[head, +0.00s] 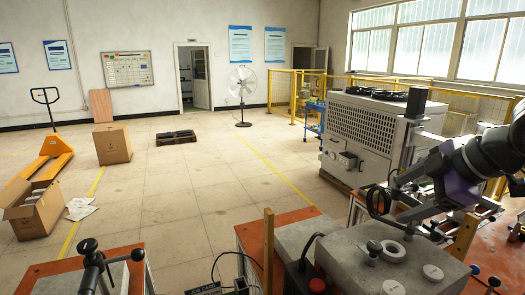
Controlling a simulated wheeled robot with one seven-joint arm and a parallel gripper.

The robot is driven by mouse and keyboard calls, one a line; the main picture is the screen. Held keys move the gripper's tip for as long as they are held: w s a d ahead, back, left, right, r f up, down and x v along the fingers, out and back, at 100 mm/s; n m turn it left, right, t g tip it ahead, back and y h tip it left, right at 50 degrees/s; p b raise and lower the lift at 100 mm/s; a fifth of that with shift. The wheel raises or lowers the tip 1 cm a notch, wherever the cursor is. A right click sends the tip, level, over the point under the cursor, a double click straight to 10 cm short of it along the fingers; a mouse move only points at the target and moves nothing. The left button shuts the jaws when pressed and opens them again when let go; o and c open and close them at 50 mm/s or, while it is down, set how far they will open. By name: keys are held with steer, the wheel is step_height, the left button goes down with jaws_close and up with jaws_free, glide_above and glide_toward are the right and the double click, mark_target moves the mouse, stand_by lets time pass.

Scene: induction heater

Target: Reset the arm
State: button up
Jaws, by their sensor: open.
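My arm comes in from the right edge, with my gripper (400,198) above the right-hand work table. The gripper points left and is open, with nothing seen between its fingers. Behind and below it is a crowded patch of parts and dark cables, so its exact gap to them is hard to tell. A grey box-shaped unit (340,250) stands in front, below and left of the gripper. A pale ring (392,252) and several round knobs or discs sit on its top.
A large white machine (365,135) stands behind the gripper. An orange-topped table (60,280) with a black-handled fixture (95,262) is at lower left. Cartons (112,144), a pallet jack (45,155) and a fan (242,85) stand farther off.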

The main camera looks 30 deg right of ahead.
steer(key=w+a+r+m+t+y, duration=0.1)
steer(key=w+a+r+m+t, duration=0.25)
steer(key=r+t, duration=0.35)
steer(key=w+a+r+m+t+y, duration=0.1)
steer(key=w+a+r+m+t, duration=0.2)
steer(key=w+a+r+t, duration=0.25)
steer(key=s+a+f+m+h, duration=0.3)
steer(key=s+f+m+h, duration=0.35)
steer(key=f, duration=0.35)
steer(key=s+a+f+m+h, duration=0.3)
steer(key=s+f+m+h, duration=0.35)
steer(key=f, duration=0.25)
steer(key=s+a+f+n+g+y, duration=0.3)
steer(key=s+f, duration=0.6)
steer(key=s, duration=0.3)
steer(key=s+a+f+n+g+y, duration=0.3)
steer(key=s+a+f+n+y, duration=0.3)
steer(key=s+a+f, duration=0.3)
steer(key=s+a+y, duration=0.1)
steer(key=s, duration=0.1)
steer(key=shift+s+a+f+y, duration=0.2)
steer(key=shift+s+f+y, duration=0.15)
steer(key=shift+f+y, duration=0.05)
steer(key=shift+c, duration=0.2)
